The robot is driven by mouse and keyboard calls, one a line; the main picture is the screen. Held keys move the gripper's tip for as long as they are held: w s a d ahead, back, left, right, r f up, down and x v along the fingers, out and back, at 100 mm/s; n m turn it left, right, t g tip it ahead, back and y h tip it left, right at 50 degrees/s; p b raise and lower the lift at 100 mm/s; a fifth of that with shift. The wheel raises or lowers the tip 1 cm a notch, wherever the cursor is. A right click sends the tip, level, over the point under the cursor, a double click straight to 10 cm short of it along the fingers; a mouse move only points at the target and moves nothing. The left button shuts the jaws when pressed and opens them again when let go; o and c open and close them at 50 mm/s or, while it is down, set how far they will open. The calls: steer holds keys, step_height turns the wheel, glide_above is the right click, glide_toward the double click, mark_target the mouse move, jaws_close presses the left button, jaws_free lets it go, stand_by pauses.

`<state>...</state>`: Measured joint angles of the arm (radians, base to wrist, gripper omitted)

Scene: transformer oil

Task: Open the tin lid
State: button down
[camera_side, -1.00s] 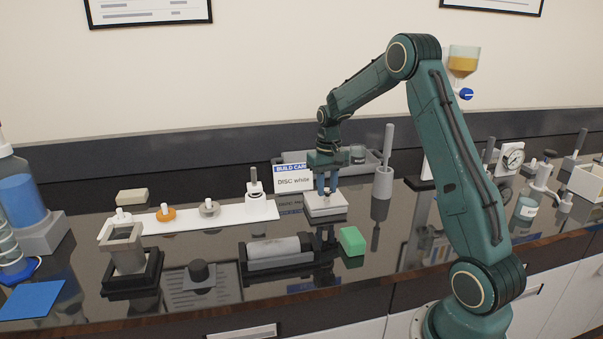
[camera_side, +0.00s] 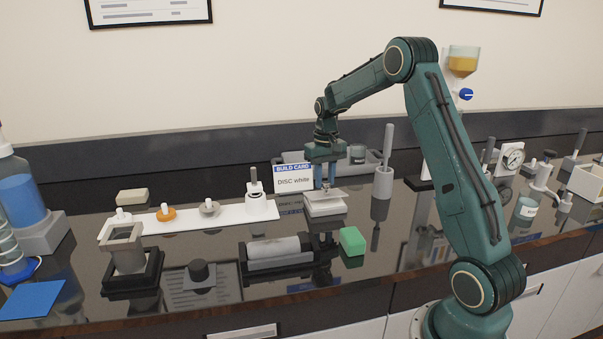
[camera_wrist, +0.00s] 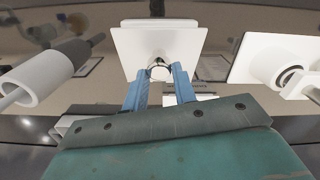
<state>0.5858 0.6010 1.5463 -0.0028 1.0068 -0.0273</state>
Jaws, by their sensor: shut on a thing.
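The tin (camera_side: 325,208) is a low, pale square box on the dark bench, right of the build card. Its flat white lid (camera_side: 318,194) is raised and tilted above it, with a gap showing on the left side. My gripper (camera_side: 325,185) points down with its blue fingers shut on the small knob of the lid. In the wrist view the lid (camera_wrist: 135,45) shows as a white square plate beyond the fingers (camera_wrist: 160,78), with a ring-like knob between them. The inside of the tin is hidden.
The build card (camera_side: 293,180) reading "DISC white" stands close left of the tin. A grey holder with a pestle-like rod (camera_side: 383,180) is to the right. A green block (camera_side: 352,241) and a grey cradle with a cylinder (camera_side: 275,250) lie in front. A grey tray (camera_side: 295,157) is behind.

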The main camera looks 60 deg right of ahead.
steer(key=shift+w+d+r, duration=0.2)
steer(key=shift+w+d, duration=0.45)
steer(key=shift+d, duration=0.15)
steer(key=shift+w+d+r, duration=0.2)
steer(key=shift+w+d, duration=0.4)
steer(key=shift+d, duration=0.2)
steer(key=c, duration=1.1)
jaws_free()
steer(key=shift+a, duration=0.15)
steer(key=shift+c, duration=0.2)
steer(key=shift+r, duration=0.1)
step_height(320, 180, up, 14)
steer(key=shift+f, duration=0.2)
steer(key=shift+a, duration=0.15)
